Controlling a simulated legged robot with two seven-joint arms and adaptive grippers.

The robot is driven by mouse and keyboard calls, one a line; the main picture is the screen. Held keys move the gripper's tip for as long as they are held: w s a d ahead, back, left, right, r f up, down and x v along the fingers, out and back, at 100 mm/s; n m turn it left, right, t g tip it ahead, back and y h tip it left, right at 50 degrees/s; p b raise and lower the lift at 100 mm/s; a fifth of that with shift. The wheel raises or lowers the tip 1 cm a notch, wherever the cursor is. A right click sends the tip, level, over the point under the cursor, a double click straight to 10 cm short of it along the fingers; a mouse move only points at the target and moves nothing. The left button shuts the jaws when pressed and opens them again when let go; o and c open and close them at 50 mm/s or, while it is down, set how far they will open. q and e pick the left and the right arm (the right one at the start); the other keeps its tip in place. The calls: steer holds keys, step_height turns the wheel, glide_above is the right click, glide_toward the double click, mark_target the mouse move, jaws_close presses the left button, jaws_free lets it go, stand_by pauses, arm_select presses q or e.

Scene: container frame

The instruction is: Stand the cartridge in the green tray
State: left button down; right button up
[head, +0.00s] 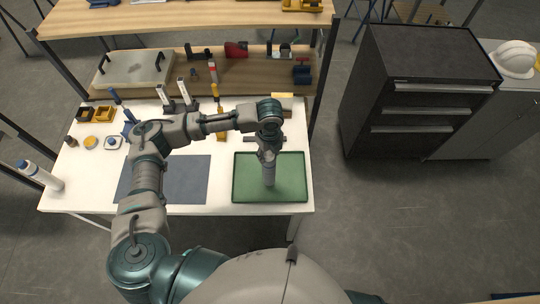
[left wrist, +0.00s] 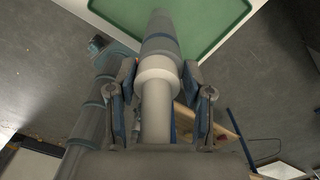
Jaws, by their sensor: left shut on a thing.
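The green tray (head: 288,181) lies flat at the right front of the white table, and part of it shows at the top of the left wrist view (left wrist: 222,20). The cartridge (head: 269,177) is a grey-white cylinder, upright over the middle of the tray in the head view. My left gripper (head: 267,156) is above it, shut on its upper part. In the left wrist view the fingers (left wrist: 158,100) close on both sides of the pale cartridge (left wrist: 158,65). I cannot tell whether its lower end touches the tray floor. My right gripper is not in view.
A dark grey mat (head: 190,180) lies left of the tray, partly behind my left arm. A white and blue cylinder (head: 40,175) stands at the table's left end. A black drawer cabinet (head: 415,95) stands to the right.

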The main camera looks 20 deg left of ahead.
mark_target(269, 168)
arm_select(q)
steer(key=shift+w+d, duration=0.2)
steer(key=shift+w, duration=0.05)
steer(key=shift+f, duration=0.25)
step_height(269, 168, down, 2)
steer(key=shift+a+f+p, duration=0.1)
steer(key=shift+f+p, duration=0.05)
steer(key=shift+p, duration=0.2)
steer(key=shift+a+f, duration=0.15)
steer(key=shift+f, duration=0.25)
steer(key=shift+c, duration=2.3)
jaws_free()
